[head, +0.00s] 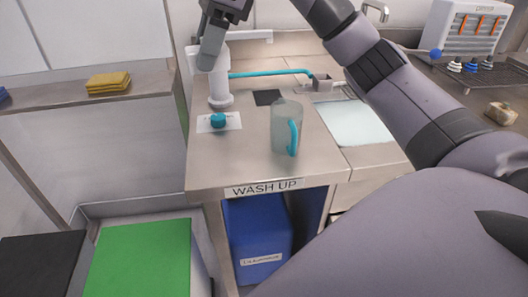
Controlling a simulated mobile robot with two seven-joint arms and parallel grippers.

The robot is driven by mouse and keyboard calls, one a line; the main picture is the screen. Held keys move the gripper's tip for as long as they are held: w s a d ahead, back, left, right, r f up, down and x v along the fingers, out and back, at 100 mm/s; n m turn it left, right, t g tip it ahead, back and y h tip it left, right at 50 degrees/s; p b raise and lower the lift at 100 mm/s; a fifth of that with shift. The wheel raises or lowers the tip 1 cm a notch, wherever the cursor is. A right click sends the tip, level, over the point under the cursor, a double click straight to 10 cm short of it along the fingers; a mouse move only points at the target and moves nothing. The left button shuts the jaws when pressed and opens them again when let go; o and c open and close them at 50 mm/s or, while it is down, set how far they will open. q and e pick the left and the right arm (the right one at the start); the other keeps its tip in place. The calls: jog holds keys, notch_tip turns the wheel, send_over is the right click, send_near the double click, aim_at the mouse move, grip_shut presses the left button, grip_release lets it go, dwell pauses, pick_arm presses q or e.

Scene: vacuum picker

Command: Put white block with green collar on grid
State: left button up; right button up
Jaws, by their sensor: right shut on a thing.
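My right gripper (209,55) is at the top, over the back left of the wash-up bench. It is shut on a white upright tool (220,85) with a teal hose (270,73); the grip itself is partly hidden by the fingers. A dark wire grid (488,82) lies at the far right. Small white blocks with dark and blue collars (470,66) stand at its back. I cannot make out a green collar on any of them. My left gripper is not in view.
On the bench (240,165) are a teal knob (218,120) on a white plate, a clear jug (287,125) with a teal handle, a dark square (268,97) and a sink basin (352,122). A stone-like lump (501,113) lies right. Yellow cloths (108,82) lie left.

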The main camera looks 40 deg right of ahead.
jog(key=shift+d+r+m+t, duration=0.3)
jog(key=shift+r+m, duration=0.15)
jog(key=shift+m, duration=0.25)
jog(key=shift+f+b, duration=0.3)
jog(key=b, duration=0.2)
send_over(216, 153)
jog(key=d, duration=0.1)
jog(key=f, duration=1.5)
jog(key=shift+s+d+f, duration=0.1)
jog(key=shift+s+d, duration=0.1)
jog(key=shift+s, duration=0.15)
jog(key=shift+f+b, duration=0.4)
jog(key=shift+f, duration=1.6)
jog(key=shift+f, duration=0.2)
jog(key=o, duration=1.1)
